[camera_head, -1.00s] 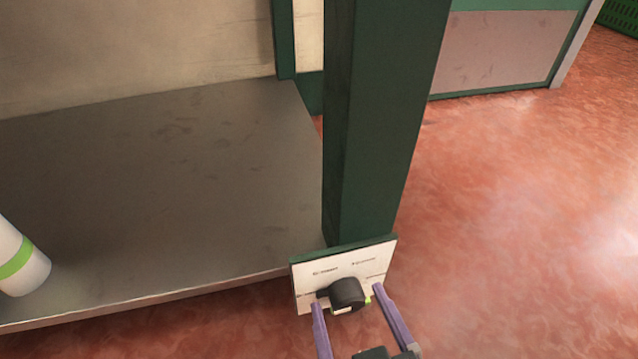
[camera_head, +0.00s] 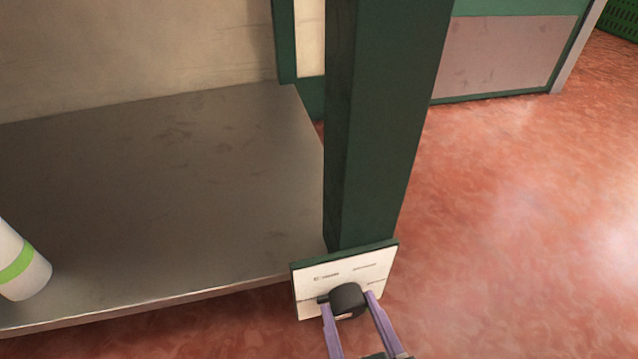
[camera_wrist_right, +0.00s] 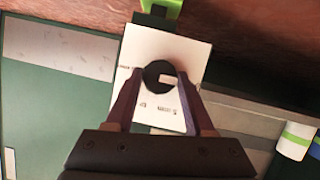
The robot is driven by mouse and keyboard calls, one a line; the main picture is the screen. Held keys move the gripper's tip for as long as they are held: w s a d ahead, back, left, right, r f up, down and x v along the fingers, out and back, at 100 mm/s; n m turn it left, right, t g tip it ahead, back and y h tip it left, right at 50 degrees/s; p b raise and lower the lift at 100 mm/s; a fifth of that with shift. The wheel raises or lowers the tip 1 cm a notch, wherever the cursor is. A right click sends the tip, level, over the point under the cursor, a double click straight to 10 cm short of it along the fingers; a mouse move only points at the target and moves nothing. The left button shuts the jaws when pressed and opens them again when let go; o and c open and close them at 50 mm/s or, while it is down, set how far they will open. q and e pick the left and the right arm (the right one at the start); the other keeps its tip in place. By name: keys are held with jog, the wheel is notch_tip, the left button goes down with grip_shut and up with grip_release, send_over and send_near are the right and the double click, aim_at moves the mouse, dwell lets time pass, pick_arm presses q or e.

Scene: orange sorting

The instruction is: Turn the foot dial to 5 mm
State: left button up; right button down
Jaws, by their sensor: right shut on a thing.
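The foot dial (camera_head: 346,297) is a round black knob on a white plate (camera_head: 375,265) at the foot of a dark green post. My right gripper (camera_head: 349,302) has its two purple fingers on either side of the knob and is shut on it. In the right wrist view the dial (camera_wrist_right: 158,73) sits between the fingertips of the gripper (camera_wrist_right: 160,84), with a pale mark on its face. The printing on the plate is too small to read. My left gripper is not in view.
The green post (camera_head: 385,130) rises behind the plate. A grey metal shelf (camera_head: 180,190) lies to the left, with a white cylinder with a green band (camera_head: 25,280) at its left edge. Open reddish floor (camera_head: 520,230) is to the right.

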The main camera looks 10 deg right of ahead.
jog(key=shift+m+y, duration=0.3)
jog(key=shift+d+m, duration=0.1)
jog(key=shift+m, duration=0.3)
jog(key=shift+m+y, duration=0.5)
jog(key=shift+y, duration=0.2)
jog(key=m+y, duration=0.2)
jog(key=m, duration=0.1)
jog(key=shift+d, duration=0.2)
jog(key=shift+f+m+y, duration=0.1)
jog(key=shift+m+y, duration=0.7)
jog(key=shift+m, duration=0.4)
jog(key=shift+t, duration=0.3)
jog(key=shift+c, duration=1.3)
grip_release()
